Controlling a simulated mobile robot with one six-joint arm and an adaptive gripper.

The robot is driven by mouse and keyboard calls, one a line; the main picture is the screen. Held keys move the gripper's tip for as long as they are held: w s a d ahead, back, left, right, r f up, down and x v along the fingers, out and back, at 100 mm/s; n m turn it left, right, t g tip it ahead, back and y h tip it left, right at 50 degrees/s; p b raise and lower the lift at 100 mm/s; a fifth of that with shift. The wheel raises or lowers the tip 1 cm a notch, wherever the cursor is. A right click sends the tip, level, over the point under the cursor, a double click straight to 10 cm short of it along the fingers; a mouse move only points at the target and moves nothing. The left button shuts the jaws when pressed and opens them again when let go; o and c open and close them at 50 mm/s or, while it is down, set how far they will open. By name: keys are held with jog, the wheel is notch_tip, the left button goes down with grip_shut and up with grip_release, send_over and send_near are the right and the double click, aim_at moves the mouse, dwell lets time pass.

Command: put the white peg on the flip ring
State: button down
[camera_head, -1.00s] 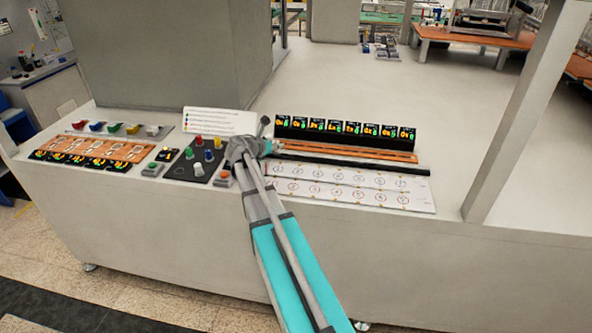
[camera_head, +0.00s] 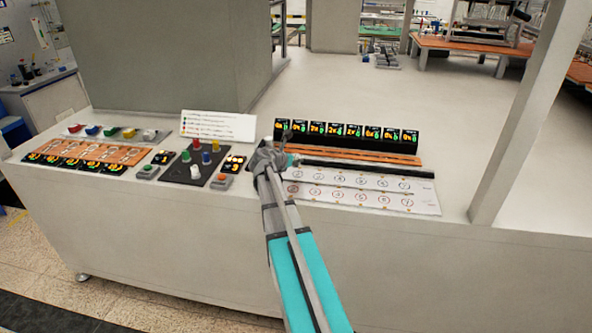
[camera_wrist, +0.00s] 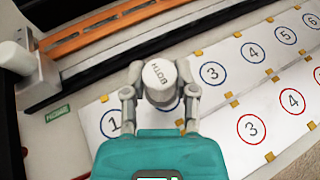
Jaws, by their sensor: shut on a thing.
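My gripper (camera_wrist: 160,100) is shut on a round, pale piece marked BOTH (camera_wrist: 159,73) in the wrist view. Its lower part is hidden by my gripper. In the head view my gripper (camera_head: 291,160) is at the left end of the long rail and the white number sheets. Red (camera_head: 197,143), blue (camera_head: 206,158) and other coloured pegs stand there too. I cannot tell which mark is the flip ring.
White sheets with numbered blue and red rings (camera_wrist: 252,129) lie right of my gripper. A black rail (camera_wrist: 90,78), an orange strip (camera_wrist: 120,28) and a white cylinder (camera_wrist: 14,58) are close. A green HOME label (camera_wrist: 57,114) is at left. Black displays (camera_head: 345,132) stand behind.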

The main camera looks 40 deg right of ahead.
aim_at(297, 164)
jog(key=shift+f, duration=0.1)
jog(key=shift+s+d+f+b, duration=0.15)
jog(key=shift+d+f+b, duration=0.2)
jog(key=shift+f+b, duration=1.6)
jog(key=shift+b, duration=0.05)
jog(key=shift+f, duration=0.1)
jog(key=shift+c, duration=2)
grip_release()
jog(key=shift+a+r, duration=0.1)
jog(key=shift+r, duration=0.15)
jog(key=p+v, duration=0.4)
jog(key=v, duration=0.7)
jog(key=shift+a+r+p, duration=0.2)
jog(key=shift+a+p, duration=0.1)
jog(key=shift+a, duration=0.05)
